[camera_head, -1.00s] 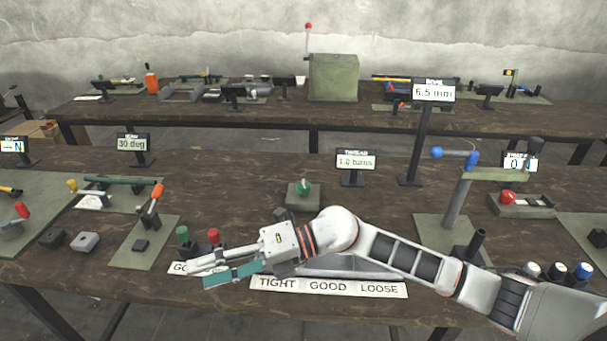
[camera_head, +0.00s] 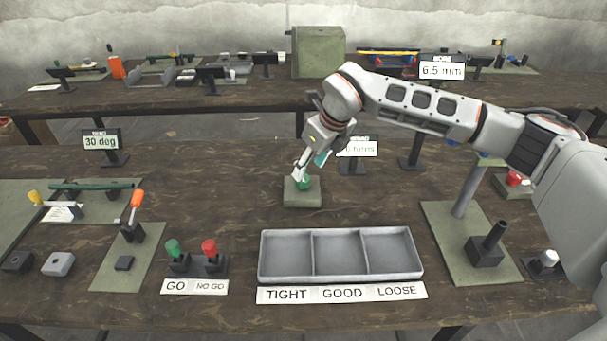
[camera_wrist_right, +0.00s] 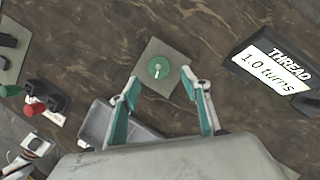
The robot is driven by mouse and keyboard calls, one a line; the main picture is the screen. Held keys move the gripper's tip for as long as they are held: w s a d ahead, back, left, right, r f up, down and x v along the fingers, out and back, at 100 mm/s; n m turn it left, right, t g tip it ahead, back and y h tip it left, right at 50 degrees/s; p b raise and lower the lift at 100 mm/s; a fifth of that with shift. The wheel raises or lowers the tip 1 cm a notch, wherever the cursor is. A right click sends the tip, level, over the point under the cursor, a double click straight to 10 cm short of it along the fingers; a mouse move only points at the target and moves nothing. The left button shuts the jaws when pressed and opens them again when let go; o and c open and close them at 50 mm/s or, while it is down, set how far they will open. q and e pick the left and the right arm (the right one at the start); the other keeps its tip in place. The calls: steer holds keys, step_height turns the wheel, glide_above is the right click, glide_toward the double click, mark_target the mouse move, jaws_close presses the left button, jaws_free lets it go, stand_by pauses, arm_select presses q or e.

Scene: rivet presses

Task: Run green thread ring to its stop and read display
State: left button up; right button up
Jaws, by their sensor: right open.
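The green thread ring (camera_head: 304,183) sits on a grey-green block (camera_head: 303,199) in the middle of the table. In the right wrist view the ring (camera_wrist_right: 158,68) shows from above, with a pale mark on it. My right gripper (camera_head: 308,172) is over the ring in the head view, partly covering it. In the wrist view its two fingers (camera_wrist_right: 160,85) are spread and empty, with the ring just ahead between their tips. The thread display (camera_head: 357,147) is partly behind my gripper; in the wrist view the display (camera_wrist_right: 272,66) reads "THREAD 1.0 turns". My left gripper is out of view.
A grey three-part tray (camera_head: 340,254) stands in front, labelled TIGHT, GOOD, LOOSE. Left of it are a green knob (camera_head: 174,247) and a red knob (camera_head: 210,249) on a GO / NO GO stand. A post on a green plate (camera_head: 440,240) stands right.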

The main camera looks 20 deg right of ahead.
mark_target(303, 179)
steer(key=shift+x, duration=2.8)
steer(key=c, duration=1.1)
